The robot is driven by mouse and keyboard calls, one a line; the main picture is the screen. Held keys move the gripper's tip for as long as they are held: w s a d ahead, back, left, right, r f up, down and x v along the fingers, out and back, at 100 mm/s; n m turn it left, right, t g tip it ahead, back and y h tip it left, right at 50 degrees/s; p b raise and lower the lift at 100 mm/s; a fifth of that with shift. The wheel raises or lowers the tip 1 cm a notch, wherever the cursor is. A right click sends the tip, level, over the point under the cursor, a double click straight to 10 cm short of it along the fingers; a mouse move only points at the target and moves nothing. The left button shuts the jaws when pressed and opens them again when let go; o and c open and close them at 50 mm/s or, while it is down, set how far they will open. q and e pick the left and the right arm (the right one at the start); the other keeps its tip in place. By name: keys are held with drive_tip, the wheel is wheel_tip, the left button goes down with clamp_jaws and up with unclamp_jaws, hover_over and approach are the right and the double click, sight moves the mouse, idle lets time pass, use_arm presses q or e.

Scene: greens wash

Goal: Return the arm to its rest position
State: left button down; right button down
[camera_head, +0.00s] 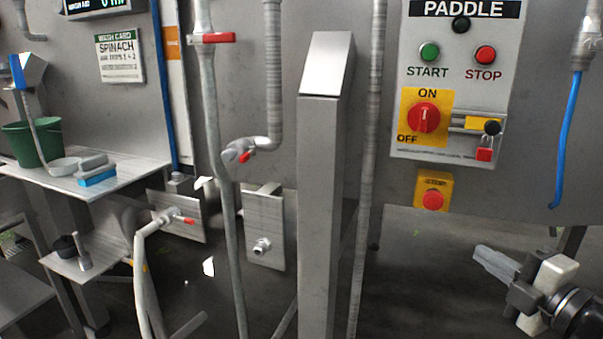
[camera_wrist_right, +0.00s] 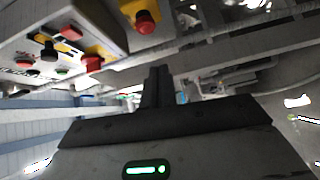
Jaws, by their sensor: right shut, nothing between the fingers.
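My right arm enters the head view at the lower right. Its gripper (camera_head: 490,260) points left, out in front of the grey wall and below the paddle control panel. In the right wrist view the two dark fingers (camera_wrist_right: 158,85) are together, with nothing held between them. The gripper appears to touch nothing. My left gripper does not show in either view.
The paddle panel (camera_head: 455,125) has start and stop buttons, a red rotary switch and a red padlock. A red emergency button (camera_head: 433,200) sits below it. A steel post (camera_head: 322,190) and pipes stand left. A blue hose (camera_head: 568,135) hangs right.

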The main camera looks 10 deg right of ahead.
drive_tip(key=s+a+f+m+g+h, duration=0.2)
drive_tip(key=s+f+m, duration=0.3)
drive_tip(key=f, duration=0.6)
drive_tip(key=s+a+f+m+g+h, duration=0.2)
drive_tip(key=s+f+m, duration=0.1)
drive_tip(key=f+m, duration=0.55)
drive_tip(key=s+a+f+m+g+y, duration=0.1)
drive_tip(key=s+a+f+m, duration=0.1)
drive_tip(key=a, duration=0.6)
drive_tip(key=s+a+f+m+g+y, duration=0.1)
drive_tip(key=s+a+f+m, duration=0.1)
drive_tip(key=s+a+f, duration=0.2)
drive_tip(key=a+f, duration=0.3)
drive_tip(key=a, duration=0.2)
drive_tip(key=shift+s+f+g+y, duration=0.25)
drive_tip(key=shift+f+g+y, duration=0.05)
drive_tip(key=shift+g, duration=0.1)
